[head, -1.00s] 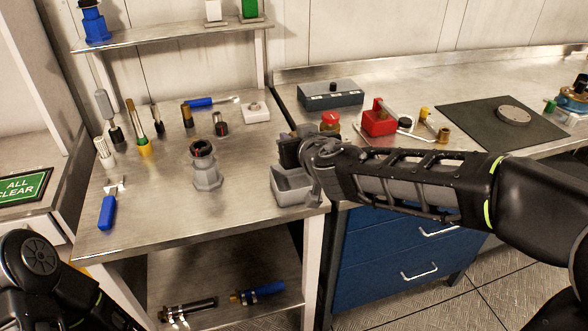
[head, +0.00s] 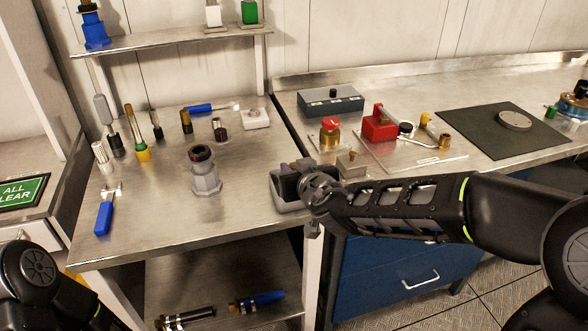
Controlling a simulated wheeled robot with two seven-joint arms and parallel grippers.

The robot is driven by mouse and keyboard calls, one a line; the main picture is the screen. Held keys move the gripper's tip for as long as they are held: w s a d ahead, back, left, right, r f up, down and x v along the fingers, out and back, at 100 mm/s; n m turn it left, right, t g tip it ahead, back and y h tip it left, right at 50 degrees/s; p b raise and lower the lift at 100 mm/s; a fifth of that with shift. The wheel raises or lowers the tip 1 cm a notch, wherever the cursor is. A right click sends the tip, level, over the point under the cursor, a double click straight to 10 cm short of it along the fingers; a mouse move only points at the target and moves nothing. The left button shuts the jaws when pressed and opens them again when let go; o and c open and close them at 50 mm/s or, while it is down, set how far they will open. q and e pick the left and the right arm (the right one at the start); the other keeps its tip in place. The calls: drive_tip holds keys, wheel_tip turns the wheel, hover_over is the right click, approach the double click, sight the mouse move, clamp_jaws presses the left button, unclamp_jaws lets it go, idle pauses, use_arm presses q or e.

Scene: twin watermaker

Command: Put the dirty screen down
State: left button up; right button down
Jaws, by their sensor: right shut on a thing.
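My right gripper (head: 290,176) is shut and sits low at a small grey open bin (head: 283,207) on the right front corner of the steel bench. The gripper and wrist cover most of the bin's opening. The dirty screen cannot be made out; whatever is between the jaws is hidden by the gripper and the bin wall. I cannot tell if it touches the bin floor. Only a dark part of my left arm shows at the lower left; its gripper is out of view.
A grey hexagonal housing (head: 205,172) stands left of the bin, with free bench between. A blue-handled tool (head: 104,217) lies at the left. Several small cylindrical parts stand behind. A red-knobbed valve (head: 330,134) and a red block (head: 380,124) are on the right counter.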

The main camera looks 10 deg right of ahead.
drive_tip(key=shift+f+b, duration=0.15)
drive_tip(key=shift+b, duration=0.15)
drive_tip(key=c, duration=1.2)
unclamp_jaws()
drive_tip(key=shift+s+r+p, duration=0.1)
drive_tip(key=shift+r+p, duration=0.15)
drive_tip(key=shift+p, duration=0.1)
drive_tip(key=shift+s+r, duration=0.1)
drive_tip(key=shift+s, duration=0.25)
drive_tip(key=v, duration=1.1)
